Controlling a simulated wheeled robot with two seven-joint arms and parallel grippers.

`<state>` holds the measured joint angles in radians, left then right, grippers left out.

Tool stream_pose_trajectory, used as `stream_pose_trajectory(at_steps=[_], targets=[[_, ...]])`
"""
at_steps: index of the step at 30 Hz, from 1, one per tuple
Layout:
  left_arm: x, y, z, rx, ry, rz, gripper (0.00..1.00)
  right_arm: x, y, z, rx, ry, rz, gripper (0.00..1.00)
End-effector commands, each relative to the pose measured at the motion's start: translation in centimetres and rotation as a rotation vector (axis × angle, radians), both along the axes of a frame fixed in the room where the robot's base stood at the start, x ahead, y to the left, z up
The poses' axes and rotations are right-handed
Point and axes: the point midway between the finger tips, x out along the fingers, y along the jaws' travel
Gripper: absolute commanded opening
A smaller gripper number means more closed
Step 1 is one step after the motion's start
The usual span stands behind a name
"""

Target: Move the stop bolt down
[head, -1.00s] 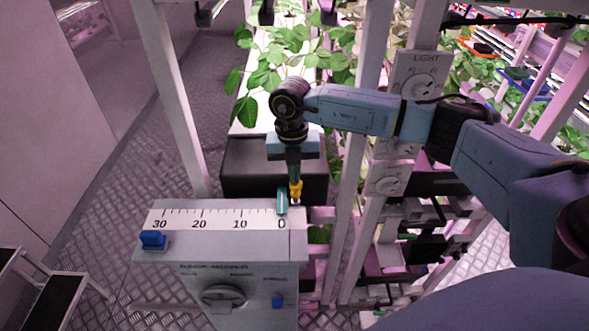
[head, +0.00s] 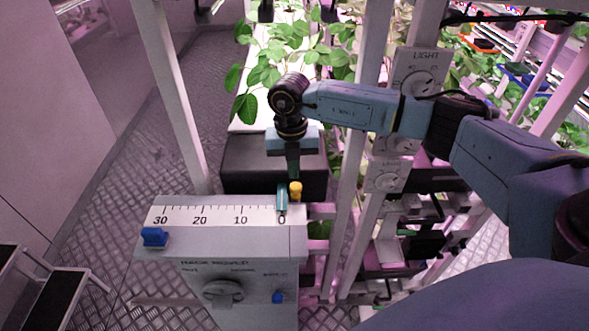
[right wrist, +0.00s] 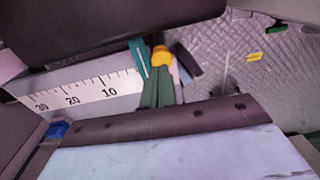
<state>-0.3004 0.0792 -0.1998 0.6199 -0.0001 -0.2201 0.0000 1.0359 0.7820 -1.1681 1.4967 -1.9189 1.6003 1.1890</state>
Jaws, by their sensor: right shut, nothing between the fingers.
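The stop bolt, which I take to be the yellow-capped piece (head: 296,191), stands upright at the 0 end of the scale, beside the teal pointer (head: 282,200). My right gripper (head: 292,177) is shut and empty, pointing down, with its fingertips right at the yellow cap. In the right wrist view the green fingers (right wrist: 158,85) lie close together against or just beside the yellow cap (right wrist: 161,56). I cannot tell whether they touch it. The teal pointer (right wrist: 138,58) is just left of them. The bolt's lower end is hidden. My left gripper is not in view.
The grey box (head: 215,250) carries the scale (head: 220,215), a blue clamp (head: 154,236) at 30, a dark knob (head: 222,291) and a blue button (head: 278,297). A black box (head: 250,170) stands behind. White rack posts (head: 352,180) rise close on the right.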

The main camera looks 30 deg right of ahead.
Motion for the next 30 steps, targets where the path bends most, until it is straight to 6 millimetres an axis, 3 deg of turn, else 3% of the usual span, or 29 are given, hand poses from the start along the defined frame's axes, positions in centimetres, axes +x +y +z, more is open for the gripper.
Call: stream_pose_trajectory(at_steps=[1,6,12,30], targets=[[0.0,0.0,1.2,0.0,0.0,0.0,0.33,0.1,0.0,1.5,0.001,-0.003,0.0,0.0],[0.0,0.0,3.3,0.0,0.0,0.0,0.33,0.3,0.1,4.6,0.001,-0.004,0.001,0.0],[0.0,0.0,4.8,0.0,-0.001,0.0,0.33,0.4,0.2,6.9,0.001,-0.005,0.001,0.0],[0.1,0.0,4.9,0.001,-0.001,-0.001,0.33,0.4,0.2,7.1,0.001,-0.006,0.002,0.0]])
